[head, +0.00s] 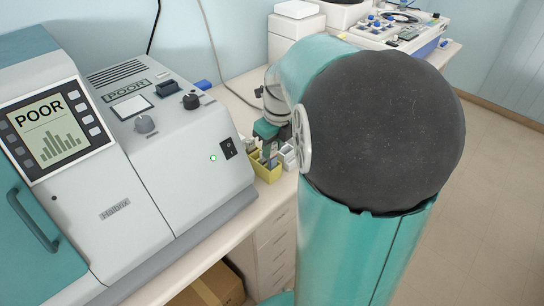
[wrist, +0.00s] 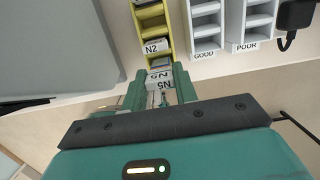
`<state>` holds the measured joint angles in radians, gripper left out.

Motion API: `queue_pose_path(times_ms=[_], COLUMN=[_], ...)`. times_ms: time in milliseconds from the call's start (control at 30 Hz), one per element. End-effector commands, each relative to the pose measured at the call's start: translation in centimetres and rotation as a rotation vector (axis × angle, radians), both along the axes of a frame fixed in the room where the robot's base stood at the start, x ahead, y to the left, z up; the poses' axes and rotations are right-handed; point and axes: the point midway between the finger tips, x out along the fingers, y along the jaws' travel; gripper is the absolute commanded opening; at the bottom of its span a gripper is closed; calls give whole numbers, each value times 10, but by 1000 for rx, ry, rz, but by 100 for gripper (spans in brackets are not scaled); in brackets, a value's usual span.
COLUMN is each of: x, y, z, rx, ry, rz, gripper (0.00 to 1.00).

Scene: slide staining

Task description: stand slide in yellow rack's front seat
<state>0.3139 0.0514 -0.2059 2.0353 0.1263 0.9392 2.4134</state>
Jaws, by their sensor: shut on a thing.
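The yellow rack (wrist: 170,20) stands on the bench at the top of the wrist view; it also shows in the head view (head: 267,174). A slide marked N2 (wrist: 155,46) sits in it. My gripper (wrist: 155,88) is shut on a slide (wrist: 160,82) whose upside-down label seems to read N5. The held slide is at the rack's near end, close to its front seat. I cannot tell whether it touches the rack. In the head view my gripper (head: 268,150) is just above the rack, and the slide is hard to make out there.
White racks marked GOOD (wrist: 204,54) and POOR (wrist: 245,47) stand right of the yellow rack. A large grey machine (head: 170,150) with a screen reading POOR is close on the left. A black object (wrist: 296,14) with a cable lies right of the racks. The bench edge is near.

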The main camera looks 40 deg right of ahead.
Motion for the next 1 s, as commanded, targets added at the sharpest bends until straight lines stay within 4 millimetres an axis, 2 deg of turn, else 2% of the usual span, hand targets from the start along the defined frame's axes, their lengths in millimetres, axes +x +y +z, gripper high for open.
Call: queue_pose_path(times_ms=[267, 633, 667, 733, 1000], x=[1, 1, 1, 1, 2], y=[2, 1, 1, 1, 1], z=[-35, -39, -38, -38, -38], rx=[2, 0, 0, 0, 0], ry=[2, 0, 0, 0, 0], rz=[-2, -2, -2, -2, -2], gripper=[2, 2, 35, 48, 50])
